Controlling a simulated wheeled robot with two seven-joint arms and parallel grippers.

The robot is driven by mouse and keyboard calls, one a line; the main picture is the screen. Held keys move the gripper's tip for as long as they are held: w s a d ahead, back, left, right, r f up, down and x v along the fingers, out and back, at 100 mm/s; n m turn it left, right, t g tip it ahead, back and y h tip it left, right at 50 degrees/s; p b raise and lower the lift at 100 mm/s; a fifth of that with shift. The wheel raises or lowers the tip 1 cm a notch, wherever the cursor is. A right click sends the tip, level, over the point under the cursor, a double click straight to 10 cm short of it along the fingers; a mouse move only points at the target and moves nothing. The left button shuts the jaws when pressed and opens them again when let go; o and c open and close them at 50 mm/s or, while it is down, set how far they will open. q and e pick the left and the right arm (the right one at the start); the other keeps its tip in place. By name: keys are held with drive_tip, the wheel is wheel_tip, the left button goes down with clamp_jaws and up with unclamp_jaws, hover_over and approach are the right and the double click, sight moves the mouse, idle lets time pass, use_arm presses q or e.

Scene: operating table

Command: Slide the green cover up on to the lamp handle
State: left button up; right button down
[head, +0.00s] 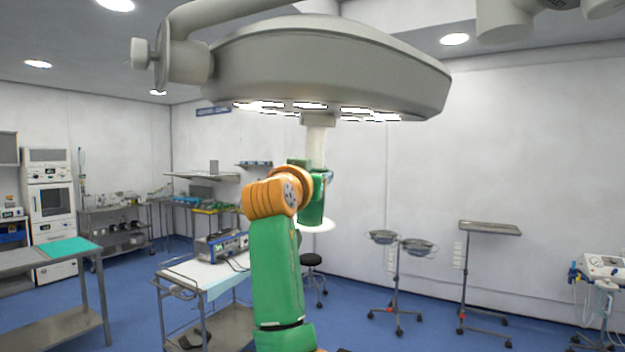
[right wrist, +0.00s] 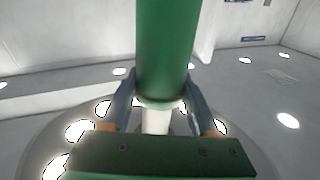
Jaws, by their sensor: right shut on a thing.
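The green cover (head: 312,208) is an upright tube below the surgical lamp (head: 330,70). My right gripper (head: 326,177) is shut on it from the side. In the right wrist view the green cover (right wrist: 165,50) runs between the two fingers of my right gripper (right wrist: 160,88). The pale lamp handle (head: 317,145) hangs straight down from the lamp, in line with the cover. In the right wrist view the handle (right wrist: 156,121) shows just beyond the cover's rim. The wrist hides part of the join, so I cannot tell how far the handle is inside. My left gripper is not in view.
The lamp head spreads close above my right wrist. A trolley with a device (head: 222,246) stands behind my arm to the left. Wheeled stands (head: 490,229) are at right, with open blue floor between.

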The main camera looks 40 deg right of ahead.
sight(314, 211)
drive_tip(key=shift+r, duration=0.35)
drive_tip(key=shift+r, duration=0.35)
drive_tip(key=shift+s+r, duration=0.15)
drive_tip(key=shift+r, duration=0.65)
drive_tip(key=shift+c, duration=0.3)
unclamp_jaws()
drive_tip(key=b+v, duration=0.4)
drive_tip(key=v, duration=0.3)
drive_tip(key=shift+s, duration=0.1)
